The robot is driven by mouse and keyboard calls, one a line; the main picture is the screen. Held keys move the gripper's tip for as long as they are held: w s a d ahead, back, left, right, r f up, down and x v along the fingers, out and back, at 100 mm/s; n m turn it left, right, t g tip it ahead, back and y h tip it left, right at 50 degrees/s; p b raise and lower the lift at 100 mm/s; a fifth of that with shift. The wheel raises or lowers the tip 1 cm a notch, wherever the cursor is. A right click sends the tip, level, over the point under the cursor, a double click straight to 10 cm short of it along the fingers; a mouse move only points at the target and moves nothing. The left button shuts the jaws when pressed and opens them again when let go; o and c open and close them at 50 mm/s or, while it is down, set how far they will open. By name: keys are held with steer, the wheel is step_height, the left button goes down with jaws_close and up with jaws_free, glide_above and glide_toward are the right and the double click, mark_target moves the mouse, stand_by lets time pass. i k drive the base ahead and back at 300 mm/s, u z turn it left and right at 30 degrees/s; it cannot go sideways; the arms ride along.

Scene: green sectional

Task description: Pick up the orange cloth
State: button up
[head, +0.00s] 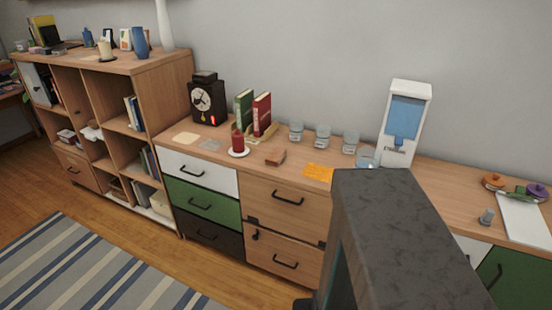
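The orange cloth (318,172) lies flat on the wooden top of the long sideboard (225,159), near its front edge. It is right of a small brown block and in front of the glasses. A large dark grey part of my own arm fills the lower right foreground, just right of the cloth in the picture. My gripper's fingers do not show.
Several glasses (322,138) stand behind the cloth, with a white and blue dispenser (405,122) to their right. A red candle (238,144), brown block (275,157), books (262,114) and black clock (207,103) stand left. A taller shelf (165,95) adjoins the sideboard.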

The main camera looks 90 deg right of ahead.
mark_target(277, 154)
steer(key=k, duration=1.7)
steer(key=z, duration=0.3)
steer(key=i, duration=1)
steer(key=z, duration=0.05)
